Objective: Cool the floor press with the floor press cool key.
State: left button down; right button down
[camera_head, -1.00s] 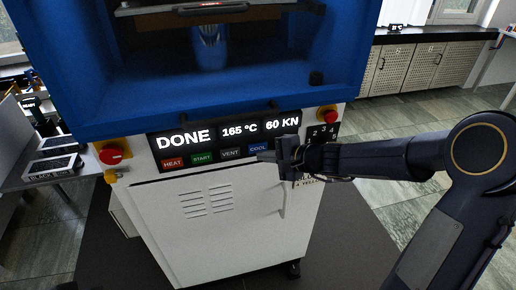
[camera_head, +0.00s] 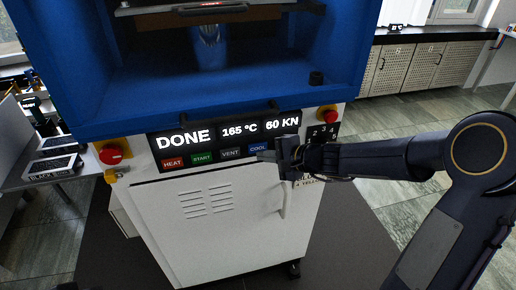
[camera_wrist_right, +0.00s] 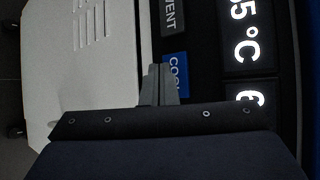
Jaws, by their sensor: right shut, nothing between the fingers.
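The floor press (camera_head: 230,215) has a blue upper frame and a white cabinet. Its panel shows DONE, 165 °C and 60 KN. Below these sit the HEAT, START, VENT and blue COOL keys, with the cool key (camera_head: 258,148) at the right end. My right gripper (camera_head: 264,156) is shut and empty, its tips at the lower edge of the cool key. In the right wrist view the fingertips (camera_wrist_right: 159,68) overlap part of the blue cool key (camera_wrist_right: 174,62). I cannot tell whether they touch it. My left gripper is not in view.
A door handle (camera_head: 285,200) stands out below my right gripper. A side table (camera_head: 50,178) with devices stands at left. Floor at right is clear.

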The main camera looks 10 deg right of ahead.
jog(key=shift+w, duration=0.1)
jog(key=shift+w, duration=0.3)
jog(key=shift+w, duration=0.4)
dwell(0.5)
dwell(0.4)
jog(key=shift+s+b, duration=0.7)
jog(key=shift+s, duration=0.1)
jog(key=s+b, duration=0.2)
jog(key=s, duration=0.3)
jog(key=shift+d, duration=0.1)
